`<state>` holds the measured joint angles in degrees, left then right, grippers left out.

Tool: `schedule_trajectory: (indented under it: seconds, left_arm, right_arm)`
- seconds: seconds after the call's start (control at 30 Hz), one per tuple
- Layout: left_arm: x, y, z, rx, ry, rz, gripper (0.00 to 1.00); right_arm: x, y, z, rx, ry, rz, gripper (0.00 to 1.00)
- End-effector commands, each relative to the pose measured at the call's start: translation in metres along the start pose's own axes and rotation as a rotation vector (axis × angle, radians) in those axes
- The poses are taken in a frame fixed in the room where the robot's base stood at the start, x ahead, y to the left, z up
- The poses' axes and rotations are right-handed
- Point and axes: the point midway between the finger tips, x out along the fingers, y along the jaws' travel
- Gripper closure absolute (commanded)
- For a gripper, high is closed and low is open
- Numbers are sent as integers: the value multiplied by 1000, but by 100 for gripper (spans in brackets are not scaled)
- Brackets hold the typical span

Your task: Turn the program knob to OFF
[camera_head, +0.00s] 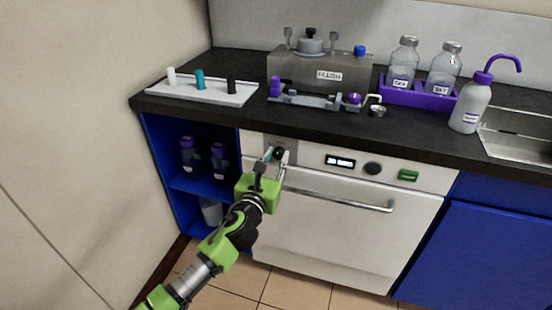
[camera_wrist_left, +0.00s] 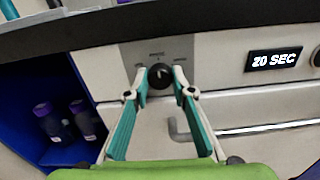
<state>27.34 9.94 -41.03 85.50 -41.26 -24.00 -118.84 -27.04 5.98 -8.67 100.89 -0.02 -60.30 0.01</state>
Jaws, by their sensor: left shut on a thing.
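The program knob (camera_wrist_left: 160,76) is a small round black knob on a grey plate at the left of the white appliance's front panel. Small labels sit around it at left, top and right, too small to read surely. In the head view the knob (camera_head: 279,152) is partly covered by my fingers. My left gripper (camera_head: 274,158) comes at it from the front. In the left wrist view the teal fingers of the gripper (camera_wrist_left: 159,80) are shut on the knob, one on each side. The knob's exact pointing is hard to tell. My right gripper is not in view.
The display (camera_wrist_left: 273,60) right of the knob reads 20 SEC. A dark round knob (camera_head: 373,168) and a green switch (camera_head: 408,176) sit farther right. The door handle (camera_head: 340,198) runs below. A blue open shelf (camera_head: 195,184) with bottles is at left; the black counter overhangs above.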

Motion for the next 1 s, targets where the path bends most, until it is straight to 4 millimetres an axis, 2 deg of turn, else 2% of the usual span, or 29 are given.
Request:
schedule_trajectory:
  seconds: [0.17, 0.37, 1.0]
  left_arm:
    - [0, 0, -1, -57, 2, 0, 98]
    - [0, 0, -1, -191, 3, 0, 98]
    - [0, 2, -2, -776, 3, 2, 98]
  right_arm:
    - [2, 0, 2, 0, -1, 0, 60]
    - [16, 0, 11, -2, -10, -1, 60]
    - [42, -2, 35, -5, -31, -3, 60]
